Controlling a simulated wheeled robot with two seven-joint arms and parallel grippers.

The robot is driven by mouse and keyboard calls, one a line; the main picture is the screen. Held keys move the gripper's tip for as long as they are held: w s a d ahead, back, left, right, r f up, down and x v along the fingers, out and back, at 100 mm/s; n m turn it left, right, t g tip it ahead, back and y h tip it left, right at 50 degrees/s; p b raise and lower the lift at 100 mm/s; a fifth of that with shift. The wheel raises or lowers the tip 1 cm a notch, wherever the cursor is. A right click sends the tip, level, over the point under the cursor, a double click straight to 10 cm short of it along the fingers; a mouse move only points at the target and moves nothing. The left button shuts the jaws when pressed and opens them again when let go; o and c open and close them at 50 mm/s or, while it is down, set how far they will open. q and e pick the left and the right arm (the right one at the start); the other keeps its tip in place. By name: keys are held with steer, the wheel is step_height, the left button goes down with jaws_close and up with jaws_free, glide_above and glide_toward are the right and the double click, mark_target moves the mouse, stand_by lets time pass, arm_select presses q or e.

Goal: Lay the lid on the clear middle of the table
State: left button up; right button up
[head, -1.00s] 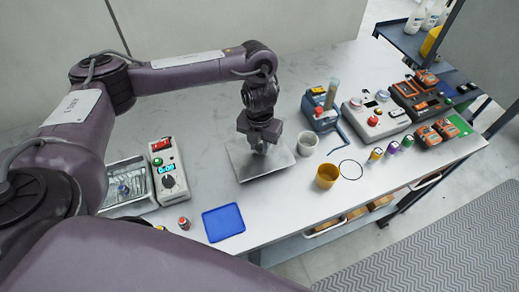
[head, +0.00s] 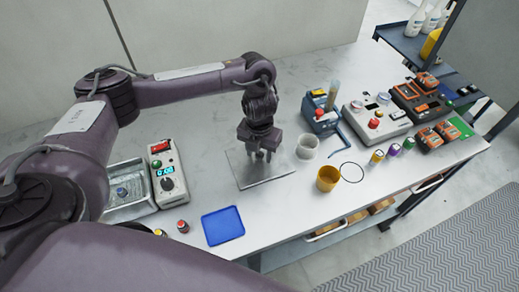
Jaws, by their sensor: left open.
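The lid, a flat square grey metal plate (head: 249,178), lies on the middle of the white table (head: 300,215). My left gripper (head: 262,157) points down over the lid's middle. Its fingers are apart, and I see nothing carried between them. The gripper hides part of the lid, and I cannot tell whether the fingertips touch it. An open metal bath (head: 151,205) stands at the left, with a blue-topped thing inside. My right gripper is not in view.
A control box (head: 168,178) stands beside the bath, with a blue mat (head: 223,225) in front. A white cup (head: 307,147) and a yellow cup (head: 327,179) stand close right of the lid. Devices and small bottles crowd the right end. The table behind the gripper is clear.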

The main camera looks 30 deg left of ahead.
mark_target(260, 154)
arm_select(q)
steer(key=shift+r, duration=0.65)
step_height(260, 154, up, 11)
steer(key=p, duration=0.2)
